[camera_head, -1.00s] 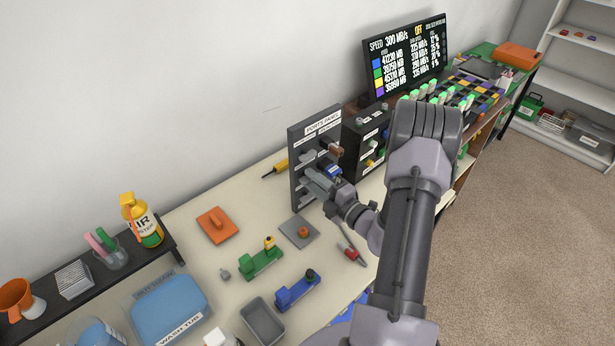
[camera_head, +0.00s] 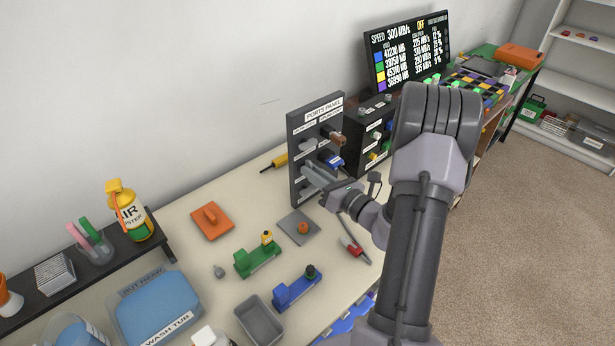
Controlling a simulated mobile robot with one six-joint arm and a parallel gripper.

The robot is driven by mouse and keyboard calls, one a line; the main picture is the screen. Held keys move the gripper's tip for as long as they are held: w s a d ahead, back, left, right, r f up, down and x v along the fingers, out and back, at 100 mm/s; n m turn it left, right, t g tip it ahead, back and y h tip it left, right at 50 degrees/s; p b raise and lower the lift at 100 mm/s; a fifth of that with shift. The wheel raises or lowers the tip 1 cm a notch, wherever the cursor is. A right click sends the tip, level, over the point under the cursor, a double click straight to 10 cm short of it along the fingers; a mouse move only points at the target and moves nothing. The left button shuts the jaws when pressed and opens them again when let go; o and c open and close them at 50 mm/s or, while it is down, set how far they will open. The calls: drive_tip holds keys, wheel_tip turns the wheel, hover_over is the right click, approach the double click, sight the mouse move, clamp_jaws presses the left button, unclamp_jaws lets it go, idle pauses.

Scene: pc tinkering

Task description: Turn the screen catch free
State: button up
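A dark upright ports panel (camera_head: 300,190) stands on the cream bench, with labelled rows of grey cylindrical parts, a brown plug (camera_head: 337,139) and a blue plug (camera_head: 333,163). My gripper (camera_head: 328,196) is at the panel's lower right, below the blue plug and near the end of a grey cylinder (camera_head: 316,177). The fingers are small and partly hidden by the wrist, so I cannot tell whether they touch it or are open. A black display screen (camera_head: 408,55) stands behind, reading OFF. I cannot make out a screen catch on it; my arm covers part of the area below.
A black ports box (camera_head: 366,135) stands right behind the panel. A grey plate with an orange knob (camera_head: 302,228), a red-handled tool (camera_head: 351,246), a green fixture (camera_head: 256,258) and a blue fixture (camera_head: 296,290) lie in front. An orange block (camera_head: 212,221) sits left.

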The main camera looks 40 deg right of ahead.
drive_tip(key=shift+o, duration=1)
drive_tip(key=shift+r, duration=0.1)
drive_tip(key=s, duration=0.6)
drive_tip(key=shift+d, duration=0.2)
drive_tip(key=shift+s, duration=0.1)
